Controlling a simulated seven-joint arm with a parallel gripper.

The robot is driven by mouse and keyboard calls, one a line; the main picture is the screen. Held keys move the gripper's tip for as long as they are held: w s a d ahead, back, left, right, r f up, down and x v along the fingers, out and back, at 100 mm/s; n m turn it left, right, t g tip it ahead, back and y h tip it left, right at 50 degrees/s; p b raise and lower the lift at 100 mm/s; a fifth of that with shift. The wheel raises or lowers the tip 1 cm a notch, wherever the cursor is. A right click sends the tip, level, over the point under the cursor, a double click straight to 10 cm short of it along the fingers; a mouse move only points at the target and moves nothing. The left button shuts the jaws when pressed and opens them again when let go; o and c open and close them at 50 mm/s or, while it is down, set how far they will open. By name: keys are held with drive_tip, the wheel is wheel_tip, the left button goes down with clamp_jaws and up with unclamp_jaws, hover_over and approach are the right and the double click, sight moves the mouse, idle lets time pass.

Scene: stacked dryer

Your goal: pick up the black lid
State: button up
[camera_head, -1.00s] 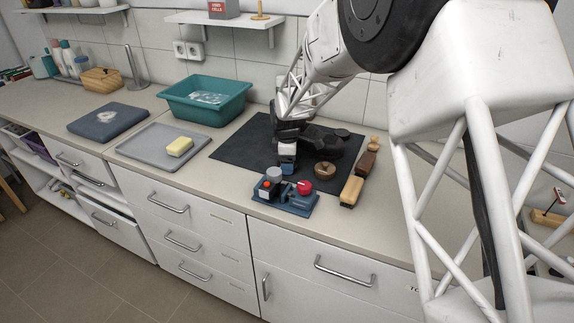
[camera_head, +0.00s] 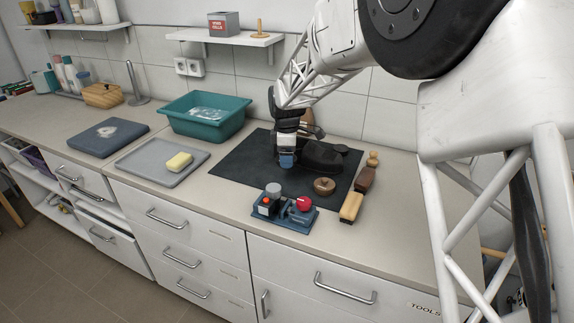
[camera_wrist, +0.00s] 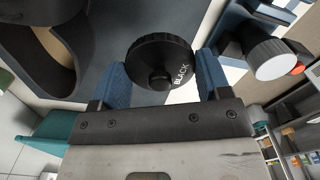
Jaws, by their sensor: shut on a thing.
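The black lid (camera_wrist: 160,60) is a round, ribbed cap with the word "BLACK" on it, seen close in the wrist view. It sits between the two blue fingers of my gripper (camera_wrist: 162,76), which is shut on it. In the head view my gripper (camera_head: 287,160) is over the dark mat (camera_head: 238,168), left of a black shoe (camera_head: 322,155) and behind the blue holder. The lid cannot be made out clearly there.
A blue holder (camera_head: 287,218) with red, orange and grey caps stands at the counter's front. Brushes (camera_head: 351,207) and a round wooden-coloured piece (camera_head: 324,186) lie to the right. A grey tray (camera_head: 140,165) with yellow soap and a teal basin (camera_head: 225,122) are left.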

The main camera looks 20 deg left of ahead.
drive_tip(key=shift+r, duration=0.55)
drive_tip(key=w+d, duration=0.1)
drive_tip(key=w, duration=0.3)
drive_tip(key=w+d, duration=0.2)
drive_tip(key=w, duration=0.3)
drive_tip(key=w+d, duration=0.1)
drive_tip(key=w, duration=0.3)
drive_tip(key=shift+w+d, duration=0.25)
drive_tip(key=shift+d, duration=0.05)
approach(342, 148)
drive_tip(key=shift+s+a+f, duration=0.15)
drive_tip(key=shift+s+a, duration=0.35)
drive_tip(key=shift+w+d, duration=0.45)
drive_tip(key=shift+w, duration=0.15)
drive_tip(key=shift+f, duration=0.25)
drive_tip(key=shift+f, duration=3)
drive_tip(key=shift+f, duration=0.15)
